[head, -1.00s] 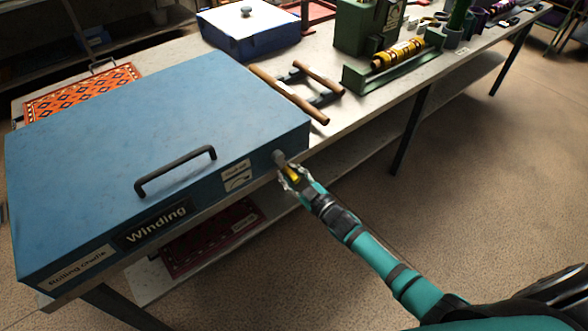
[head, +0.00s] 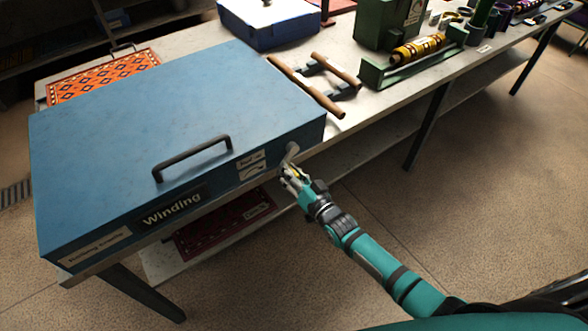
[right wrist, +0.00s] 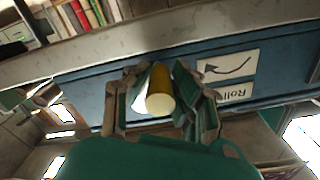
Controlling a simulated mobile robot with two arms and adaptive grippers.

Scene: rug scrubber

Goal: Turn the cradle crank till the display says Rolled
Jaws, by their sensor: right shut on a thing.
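The blue rolling cradle (head: 180,105) is a large closed box with a black handle on the workbench. Its display (head: 173,208) reads "Winding". The crank's yellow knob (right wrist: 160,98) is at the box's front right corner, and its grey hub (head: 291,150) shows in the head view. My right gripper (head: 292,178) is shut on the knob; in the right wrist view its fingers (right wrist: 158,95) stand on both sides of the knob. In the head view the fingers hide most of the knob. My left gripper is not in view.
A label with a curved arrow (right wrist: 228,67) is beside the crank. A wooden-handled frame (head: 315,82), a green machine with a yellow roll (head: 417,50) and a blue-and-white box (head: 268,22) stand behind. An orange patterned rug (head: 100,77) lies at the left. The floor at right is clear.

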